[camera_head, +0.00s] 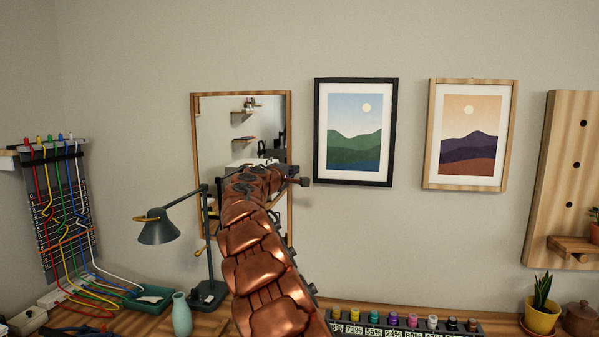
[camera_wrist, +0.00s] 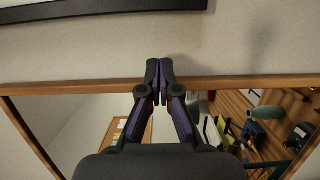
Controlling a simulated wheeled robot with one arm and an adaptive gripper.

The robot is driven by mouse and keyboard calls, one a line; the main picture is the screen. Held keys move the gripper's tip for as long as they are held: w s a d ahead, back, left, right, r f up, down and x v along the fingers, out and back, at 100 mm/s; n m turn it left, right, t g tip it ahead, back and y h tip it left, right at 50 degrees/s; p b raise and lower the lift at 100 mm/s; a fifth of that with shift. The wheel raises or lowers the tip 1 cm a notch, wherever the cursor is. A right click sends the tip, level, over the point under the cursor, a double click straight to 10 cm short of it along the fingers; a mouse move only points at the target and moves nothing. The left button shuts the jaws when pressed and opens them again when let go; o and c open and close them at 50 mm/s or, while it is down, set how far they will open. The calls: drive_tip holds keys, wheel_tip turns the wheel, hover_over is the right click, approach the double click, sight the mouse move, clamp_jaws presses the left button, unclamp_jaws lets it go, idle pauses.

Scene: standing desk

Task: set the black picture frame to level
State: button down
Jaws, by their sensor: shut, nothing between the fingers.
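The black picture frame (camera_head: 356,183) hangs on the wall right of the mirror, with a green hill print in a white mat. Any tilt is too slight to tell for sure. In the wrist view one dark edge of the frame (camera_wrist: 100,11) crosses the top and runs nearly parallel to the mirror's edge. My gripper (camera_head: 305,181) is near the frame's lower left corner, by the mirror's right edge. In the wrist view my fingertips (camera_wrist: 160,66) are together and empty, over the mirror's wooden edge and apart from the black frame. Touch with the wall cannot be told.
A wood-framed mirror (camera_head: 195,150) hangs behind my arm. A wood-framed picture (camera_head: 426,140) hangs to the right, with bare wall between. A desk lamp (camera_head: 158,230), a vase (camera_head: 181,315) and a row of paint jars (camera_head: 412,321) stand on the desk below.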

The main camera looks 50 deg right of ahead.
drive_tip(key=shift+s+a+f, duration=0.1)
drive_tip(key=shift+s+f, duration=0.05)
drive_tip(key=s+a+b, duration=0.1)
drive_tip(key=a+b, duration=0.2)
drive_tip(key=a, duration=0.6)
drive_tip(key=shift+s+a, duration=0.3)
